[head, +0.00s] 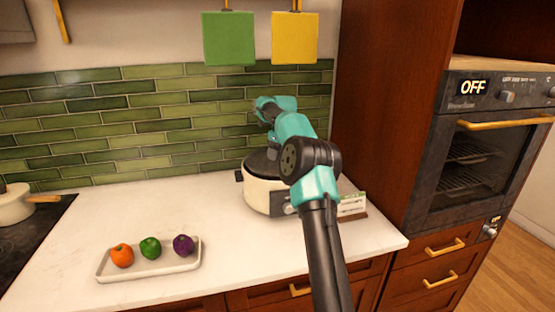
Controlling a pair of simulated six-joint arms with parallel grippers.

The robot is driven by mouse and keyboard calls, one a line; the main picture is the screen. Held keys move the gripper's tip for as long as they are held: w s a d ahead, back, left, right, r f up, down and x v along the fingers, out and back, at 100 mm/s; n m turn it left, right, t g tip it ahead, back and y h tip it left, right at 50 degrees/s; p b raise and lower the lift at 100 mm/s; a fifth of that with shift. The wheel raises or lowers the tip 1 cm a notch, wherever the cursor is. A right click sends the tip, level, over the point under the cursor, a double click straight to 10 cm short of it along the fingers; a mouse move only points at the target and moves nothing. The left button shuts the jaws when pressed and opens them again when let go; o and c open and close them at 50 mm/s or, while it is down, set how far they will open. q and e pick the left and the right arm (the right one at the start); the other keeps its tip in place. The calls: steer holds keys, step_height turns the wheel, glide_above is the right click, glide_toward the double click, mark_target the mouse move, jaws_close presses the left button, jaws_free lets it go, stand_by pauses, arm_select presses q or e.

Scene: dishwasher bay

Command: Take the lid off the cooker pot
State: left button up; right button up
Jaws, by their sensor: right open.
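The cooker pot (262,198) is a cream-coloured round pot with dark side handles, standing on the white counter near the back wall. Its dark lid (257,164) sits on top of the pot. My right arm reaches over the pot from the front and hides its right side and part of the lid. My right gripper (272,151) is open above the lid, near its middle. The lid's knob and any contact between it and the fingers are hidden or too small to tell. My left gripper is out of view.
A white tray (150,272) with an orange, a green and a purple vegetable lies front left. A small card stand (352,205) is right of the pot. A tall wooden cabinet (385,110) and oven (480,150) bound the right. The counter's middle left is clear.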

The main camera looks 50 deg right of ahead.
jaws_close()
stand_by(0.6)
steer(key=shift+r, duration=0.1)
steer(key=shift+r, duration=1.75)
steer(key=s+a+r, duration=0.1)
steer(key=s+a, duration=0.9)
steer(key=a, duration=0.2)
steer(key=shift+s+r, duration=0.15)
steer(key=shift+s, duration=0.15)
